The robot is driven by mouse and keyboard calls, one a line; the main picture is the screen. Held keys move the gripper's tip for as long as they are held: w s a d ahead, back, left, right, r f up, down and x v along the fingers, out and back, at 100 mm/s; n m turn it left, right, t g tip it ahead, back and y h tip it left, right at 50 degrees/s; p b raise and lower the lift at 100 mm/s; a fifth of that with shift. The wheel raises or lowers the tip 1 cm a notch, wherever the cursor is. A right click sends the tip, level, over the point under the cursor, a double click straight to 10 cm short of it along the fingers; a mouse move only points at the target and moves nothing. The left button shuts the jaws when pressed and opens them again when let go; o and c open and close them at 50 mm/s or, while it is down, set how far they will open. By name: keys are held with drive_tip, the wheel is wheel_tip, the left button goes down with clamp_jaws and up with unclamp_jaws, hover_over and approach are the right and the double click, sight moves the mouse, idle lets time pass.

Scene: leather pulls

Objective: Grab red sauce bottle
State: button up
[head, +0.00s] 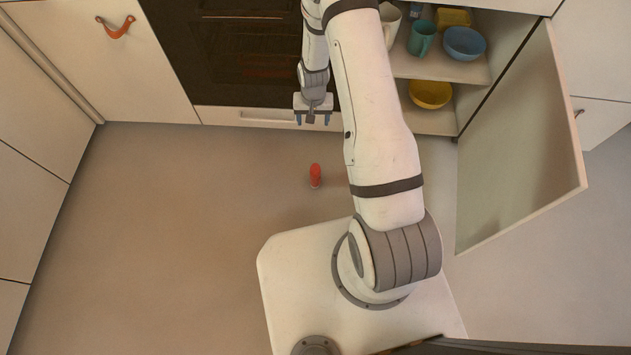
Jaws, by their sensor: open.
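The red sauce bottle (315,175) is small and red with a paler spot at its lower end. It is on the floor in front of the oven, just beyond the edge of my base. My gripper (312,119) is open and empty, with its blue-tipped fingers pointing down. In the head view it appears above the bottle, nearer the oven and apart from it. Nothing hides the bottle.
An open cabinet door (525,145) juts out at the right. Its shelves hold a teal cup (421,38), a blue bowl (464,43) and a yellow bowl (431,94). The oven (245,60) stands behind my gripper. The floor (170,230) at left is clear.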

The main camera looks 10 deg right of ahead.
sight(316, 170)
drive_tip(key=shift+m+g, duration=0.3)
drive_tip(key=shift+m, duration=0.1)
drive_tip(key=s+f+b, duration=0.1)
drive_tip(key=f+b, duration=0.1)
drive_tip(key=f, duration=0.7)
drive_tip(key=s+f+b, duration=0.1)
drive_tip(key=f+b, duration=0.1)
drive_tip(key=f, duration=0.7)
drive_tip(key=s+f+b, duration=0.2)
drive_tip(key=f, duration=0.7)
drive_tip(key=shift+s, duration=0.1)
drive_tip(key=f+b, duration=0.2)
drive_tip(key=f, duration=0.1)
drive_tip(key=f+b, duration=0.1)
drive_tip(key=f, duration=0.1)
drive_tip(key=shift+w+a, duration=0.1)
drive_tip(key=shift+w, duration=0.15)
drive_tip(key=shift+r, duration=0.1)
